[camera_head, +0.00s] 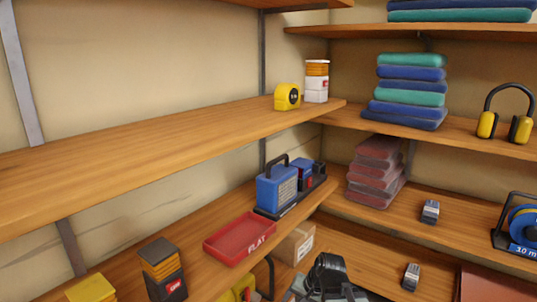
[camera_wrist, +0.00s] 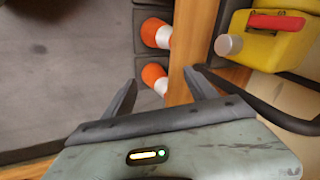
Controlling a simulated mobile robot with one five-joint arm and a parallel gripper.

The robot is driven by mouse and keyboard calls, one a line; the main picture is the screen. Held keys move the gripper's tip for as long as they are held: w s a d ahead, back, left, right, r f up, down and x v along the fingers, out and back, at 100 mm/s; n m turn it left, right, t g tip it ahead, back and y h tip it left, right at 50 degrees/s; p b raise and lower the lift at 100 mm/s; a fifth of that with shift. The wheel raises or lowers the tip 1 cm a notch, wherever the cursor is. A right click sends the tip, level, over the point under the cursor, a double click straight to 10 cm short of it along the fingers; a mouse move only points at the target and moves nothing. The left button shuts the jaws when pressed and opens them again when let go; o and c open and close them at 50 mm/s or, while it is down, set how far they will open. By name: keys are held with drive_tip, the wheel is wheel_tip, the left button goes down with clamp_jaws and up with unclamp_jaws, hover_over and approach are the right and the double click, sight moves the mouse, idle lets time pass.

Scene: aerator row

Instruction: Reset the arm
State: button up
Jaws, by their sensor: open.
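My gripper (camera_wrist: 160,92) shows in the wrist view with its two dark fingers spread apart. It is open and nothing is between the fingers. Beyond the fingertips are a wooden shelf edge (camera_wrist: 192,45) and two orange and white cones (camera_wrist: 156,33), which the gripper does not touch.
In the wrist view a yellow container (camera_wrist: 262,42) with a red handle is at upper right, close to the right finger. In the head view, wooden shelves hold a red tray (camera_head: 238,238), a blue case (camera_head: 277,188) and a yellow tape measure (camera_head: 287,97). The upper-left shelf (camera_head: 110,152) is largely bare.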

drive_tip(key=s+d+n+g+h+p, duration=0.2)
drive_tip(key=s+d+n+g+h, duration=0.15)
drive_tip(key=s+d, duration=0.35)
wheel_tip(320, 180, up, 23)
drive_tip(key=p, duration=2.2)
drive_tip(key=shift+w+d+n+p, duration=0.15)
drive_tip(key=shift+w+n+p, duration=0.1)
drive_tip(key=shift+n+p, duration=0.1)
drive_tip(key=shift+f, duration=0.1)
